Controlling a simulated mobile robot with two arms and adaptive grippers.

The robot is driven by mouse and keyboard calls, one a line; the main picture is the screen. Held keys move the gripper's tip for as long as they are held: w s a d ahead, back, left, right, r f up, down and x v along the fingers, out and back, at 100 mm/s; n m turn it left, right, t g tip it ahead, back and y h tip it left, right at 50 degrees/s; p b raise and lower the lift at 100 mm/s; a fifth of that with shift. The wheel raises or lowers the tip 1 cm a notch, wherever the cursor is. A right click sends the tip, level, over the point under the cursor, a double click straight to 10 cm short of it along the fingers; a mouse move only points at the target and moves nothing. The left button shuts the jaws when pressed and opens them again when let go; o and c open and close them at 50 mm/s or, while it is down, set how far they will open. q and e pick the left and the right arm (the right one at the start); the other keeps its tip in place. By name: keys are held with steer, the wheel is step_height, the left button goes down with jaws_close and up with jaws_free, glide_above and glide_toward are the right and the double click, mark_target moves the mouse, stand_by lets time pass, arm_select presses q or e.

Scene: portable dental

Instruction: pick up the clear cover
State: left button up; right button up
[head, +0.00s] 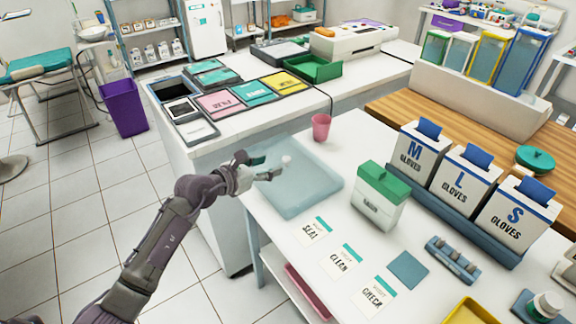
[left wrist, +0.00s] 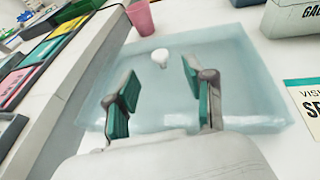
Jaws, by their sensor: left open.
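The clear cover (head: 311,188) is a translucent pale blue, flat box shape with a small white knob (head: 287,161) on top. It lies on the white table near its left edge. In the left wrist view the cover (left wrist: 245,85) fills the middle, with the knob (left wrist: 161,57) beyond the fingertips. My left gripper (head: 258,167) is above the cover, beside the knob. In the left wrist view its two green-padded fingers (left wrist: 160,90) are apart with nothing between them. What lies under the cover is not clear. My right gripper is not in view.
A pink cup (head: 321,127) stands just behind the cover. A white box with a green lid (head: 379,196) stands to its right. Printed cards (head: 314,231) lie in front. Glove boxes (head: 466,178) stand farther right.

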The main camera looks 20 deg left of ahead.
mark_target(285, 159)
arm_select(q)
steer(key=x, duration=0.3)
steer(key=shift+a, duration=0.1)
steer(key=shift+w, duration=0.3)
steer(key=x, duration=0.4)
steer(key=shift+s, duration=0.15)
steer(key=shift+w+d+f, duration=0.1)
steer(key=shift+w+d, duration=0.2)
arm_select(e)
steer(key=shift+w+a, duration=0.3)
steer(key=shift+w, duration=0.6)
arm_select(q)
jaws_close()
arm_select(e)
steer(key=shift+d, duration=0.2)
